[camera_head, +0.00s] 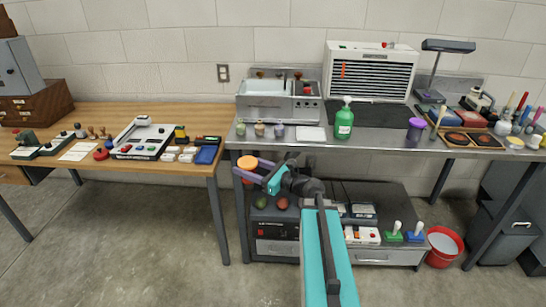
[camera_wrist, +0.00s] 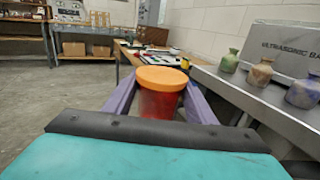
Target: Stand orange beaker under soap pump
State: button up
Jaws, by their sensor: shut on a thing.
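The orange beaker (camera_head: 246,163) is between the purple fingers of my gripper (camera_head: 254,171), in front of the left end of the steel bench. In the wrist view the beaker (camera_wrist: 160,100) is upright, with an orange top and a red-orange body, and my gripper (camera_wrist: 158,105) is shut on it. The beaker is at about bench-top height, clear of the bench edge. The green soap pump (camera_head: 344,122) stands on the steel bench, to the right of and beyond my gripper. The pump is not in the wrist view.
Three small vases (camera_head: 259,129) stand near the bench's left front, with a white tray (camera_head: 312,134) beside them. A purple cup (camera_head: 416,128) stands right of the pump. An ultrasonic bath (camera_head: 275,107) is behind. The bench top (camera_head: 375,141) just before the pump is clear.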

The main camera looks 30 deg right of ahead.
jog(key=s+a+f+n+g+y, duration=0.1)
jog(key=a+n+g+y, duration=0.1)
jog(key=a, duration=0.8)
jog(key=s+a+f+n+g+y, duration=0.1)
jog(key=a+n+g+y, duration=0.2)
jog(key=a, duration=0.7)
jog(key=shift+s+f+y, duration=0.3)
jog(key=shift+s+y, duration=0.1)
jog(key=shift+y, duration=0.3)
jog(key=shift+a, duration=0.15)
